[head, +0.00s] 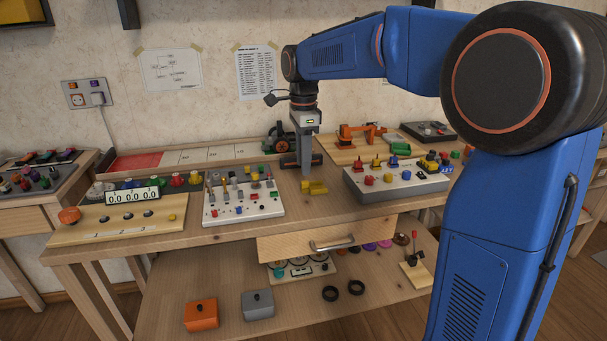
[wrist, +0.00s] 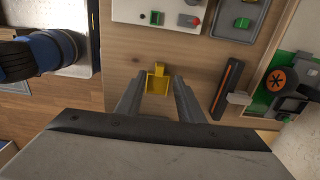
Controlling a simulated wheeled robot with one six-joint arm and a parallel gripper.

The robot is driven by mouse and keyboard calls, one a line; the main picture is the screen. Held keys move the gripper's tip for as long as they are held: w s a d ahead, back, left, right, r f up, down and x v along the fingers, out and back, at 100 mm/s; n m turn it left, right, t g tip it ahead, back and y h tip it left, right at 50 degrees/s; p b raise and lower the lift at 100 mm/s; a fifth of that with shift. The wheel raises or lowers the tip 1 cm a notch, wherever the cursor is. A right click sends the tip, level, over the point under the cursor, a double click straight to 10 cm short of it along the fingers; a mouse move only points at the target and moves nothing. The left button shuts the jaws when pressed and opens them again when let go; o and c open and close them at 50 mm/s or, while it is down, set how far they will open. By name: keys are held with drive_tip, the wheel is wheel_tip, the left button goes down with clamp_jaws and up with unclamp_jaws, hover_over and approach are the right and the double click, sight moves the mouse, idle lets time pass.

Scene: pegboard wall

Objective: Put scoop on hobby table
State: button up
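A small yellow scoop (head: 314,187) sits on the wooden hobby table (head: 299,211), near the middle of its top. In the wrist view the scoop (wrist: 157,83) shows between and just beyond the two finger ends. My gripper (head: 305,172) points down just behind the scoop in the head view. In the wrist view my gripper (wrist: 157,90) is open, with a finger to each side and bare wood showing between them. I cannot tell whether the fingers are level with the scoop or above it.
A white switch panel (head: 243,203) stands left of the scoop and a grey button box (head: 392,183) right of it. A green wheeled toy (head: 281,138) stands behind, near an orange toy arm (head: 360,134). A drawer (head: 326,238) is below the front edge.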

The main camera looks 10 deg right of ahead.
sight(303, 182)
wheel_tip(303, 182, up, 6)
drive_tip(key=s+d+f+n+t, duration=0.15)
drive_tip(key=s+d+n, duration=0.3)
drive_tip(key=s, duration=0.45)
drive_tip(key=s+d+f+n+t, duration=0.1)
drive_tip(key=s+d+f+n, duration=0.3)
drive_tip(key=s, duration=0.6)
drive_tip(key=s+d+f+n+t, duration=0.1)
drive_tip(key=s+f+n+t, duration=0.1)
drive_tip(key=s+f+n, duration=0.7)
drive_tip(key=s+f, duration=0.2)
drive_tip(key=s, duration=0.3)
drive_tip(key=shift+s+d, duration=0.4)
